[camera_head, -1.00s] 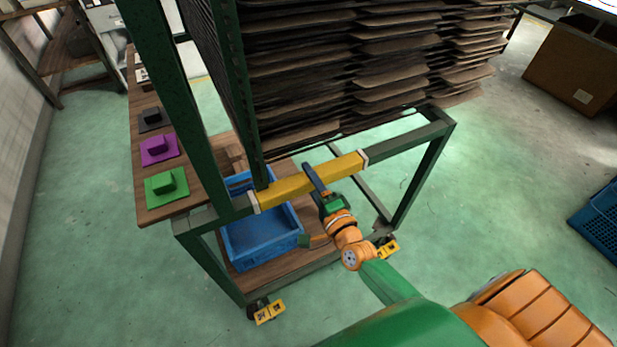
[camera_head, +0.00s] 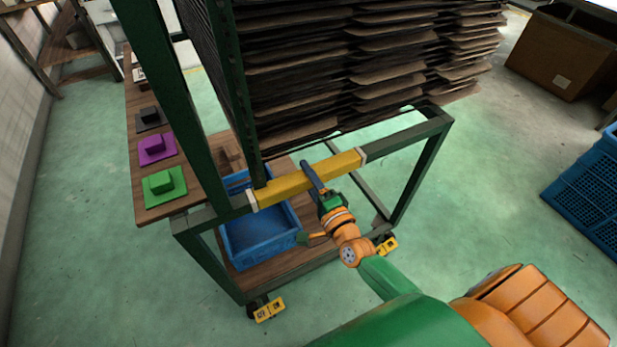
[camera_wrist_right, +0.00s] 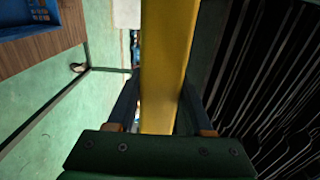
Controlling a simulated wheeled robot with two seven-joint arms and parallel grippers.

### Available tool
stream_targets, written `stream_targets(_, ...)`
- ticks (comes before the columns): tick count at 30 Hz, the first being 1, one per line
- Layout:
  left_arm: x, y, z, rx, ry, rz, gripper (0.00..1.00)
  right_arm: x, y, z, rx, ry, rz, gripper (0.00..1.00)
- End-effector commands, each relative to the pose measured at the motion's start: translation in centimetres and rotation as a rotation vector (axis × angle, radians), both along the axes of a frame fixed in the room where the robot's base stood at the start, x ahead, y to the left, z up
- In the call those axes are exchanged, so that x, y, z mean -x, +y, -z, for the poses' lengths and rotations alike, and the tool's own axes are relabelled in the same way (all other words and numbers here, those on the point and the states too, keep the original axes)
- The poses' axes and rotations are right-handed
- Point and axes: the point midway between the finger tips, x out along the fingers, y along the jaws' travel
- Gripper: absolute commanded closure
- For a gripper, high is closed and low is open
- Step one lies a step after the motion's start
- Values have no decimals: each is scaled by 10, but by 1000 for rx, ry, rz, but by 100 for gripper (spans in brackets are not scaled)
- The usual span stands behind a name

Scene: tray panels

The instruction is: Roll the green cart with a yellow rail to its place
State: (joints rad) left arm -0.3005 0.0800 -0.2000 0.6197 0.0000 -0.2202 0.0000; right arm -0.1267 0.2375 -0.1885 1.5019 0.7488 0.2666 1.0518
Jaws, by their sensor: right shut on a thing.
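The green cart (camera_head: 433,120) stands in front of me, with a yellow rail (camera_head: 283,188) along its near side and a tall stack of brown panels on it. My right gripper (camera_head: 312,178) is shut on the yellow rail, near its middle. In the right wrist view the yellow rail (camera_wrist_right: 165,65) runs between the two fingers of my right gripper (camera_wrist_right: 160,110). Yellow-braked casters (camera_head: 268,310) show at the cart's feet. My left gripper is not in view.
A wooden table (camera_head: 150,208) with green, purple and black blocks stands left of the cart. A blue crate (camera_head: 262,235) sits on a low wooden board behind the cart's near frame. Another blue crate (camera_head: 590,195) and a cardboard box (camera_head: 562,55) are at the right. Green floor is clear between.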

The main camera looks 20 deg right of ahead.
Motion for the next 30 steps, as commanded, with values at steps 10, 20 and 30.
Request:
stream_targets(10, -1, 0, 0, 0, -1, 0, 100, -1, -2, -4, 3, -12, 5, 100)
stream_targets(20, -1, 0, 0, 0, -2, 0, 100, -1, -1, -3, 1, -8, 3, 19)
stream_targets(30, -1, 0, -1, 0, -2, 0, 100, 39, -3, -1, 1, -3, 2, 19)
